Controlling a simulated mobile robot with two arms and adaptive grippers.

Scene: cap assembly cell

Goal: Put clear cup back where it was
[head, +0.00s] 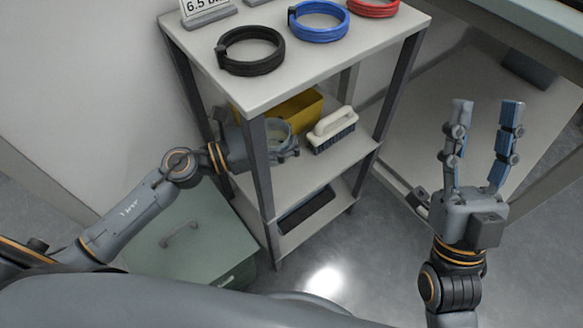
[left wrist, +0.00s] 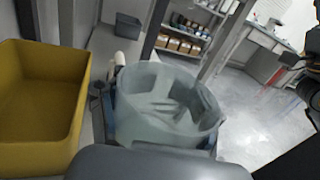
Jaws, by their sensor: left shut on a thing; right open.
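The clear cup (head: 277,130) is at the middle shelf (head: 300,185) of the shelf unit, in front of the yellow bin and left of the brush. My left gripper (head: 290,148) reaches in past the front left post and is shut on the cup. In the left wrist view the cup (left wrist: 165,110) looks upright and open at the top, with gripper fingers at its sides. Whether its base touches the shelf is hidden. My right gripper (head: 486,125) is open and empty, fingers up, well right of the shelf unit.
The yellow bin (head: 296,108) and a white-handled brush (head: 332,128) stand close to the cup. Black (head: 250,51), blue (head: 319,21) and red (head: 374,6) cable coils lie on the top shelf above. A dark flat item (head: 306,211) lies on the bottom shelf. A greenish drawer cabinet (head: 185,245) stands front left.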

